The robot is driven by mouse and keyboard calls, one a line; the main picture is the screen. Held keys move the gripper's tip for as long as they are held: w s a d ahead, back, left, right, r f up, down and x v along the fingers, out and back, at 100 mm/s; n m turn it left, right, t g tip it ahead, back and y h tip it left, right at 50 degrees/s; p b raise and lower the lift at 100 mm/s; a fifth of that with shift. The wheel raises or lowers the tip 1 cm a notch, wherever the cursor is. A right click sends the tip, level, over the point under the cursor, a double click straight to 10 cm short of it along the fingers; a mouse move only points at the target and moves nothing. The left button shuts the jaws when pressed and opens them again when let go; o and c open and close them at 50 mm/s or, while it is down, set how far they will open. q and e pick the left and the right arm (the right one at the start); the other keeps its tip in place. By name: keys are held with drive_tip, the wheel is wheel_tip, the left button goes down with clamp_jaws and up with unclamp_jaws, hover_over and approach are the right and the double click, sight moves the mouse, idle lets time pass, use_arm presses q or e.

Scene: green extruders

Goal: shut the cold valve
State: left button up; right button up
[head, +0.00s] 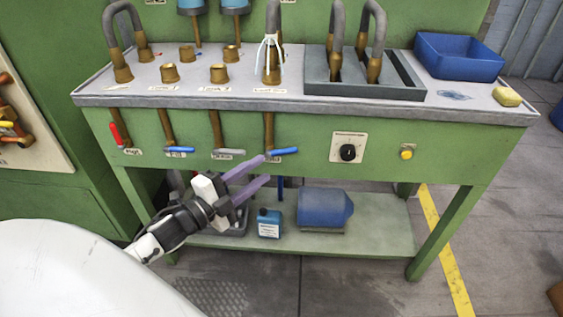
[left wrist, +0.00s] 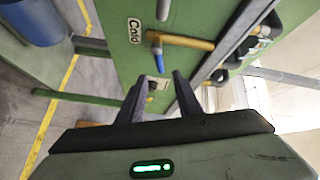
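The cold valve has a blue lever (head: 282,152) at the lower end of the rightmost brass pipe (head: 268,130) on the green bench front. The lever points right, across its pipe. The left wrist view shows this blue lever (left wrist: 157,58) beside a "Cold" label (left wrist: 135,31), with its brass pipe (left wrist: 185,41). My left gripper (head: 265,170) has its two purple fingers apart, with nothing between them. Its fingertips are just below and left of the lever in the head view. Whether they touch it I cannot tell. My right gripper is not in view.
Grey (head: 228,154), blue (head: 181,149) and red (head: 116,134) levers sit to the left. A black knob (head: 347,152) and yellow button (head: 406,154) are on the right. A blue jug (head: 269,224) and a blue container (head: 323,207) stand on the lower shelf.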

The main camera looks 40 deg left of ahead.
sight(284, 153)
use_arm(q)
drive_tip(key=w, duration=0.6)
drive_tip(key=w+d, duration=0.1)
drive_tip(key=w, duration=0.2)
drive_tip(key=shift+d, duration=0.1)
drive_tip(key=shift+c, duration=0.3)
clamp_jaws()
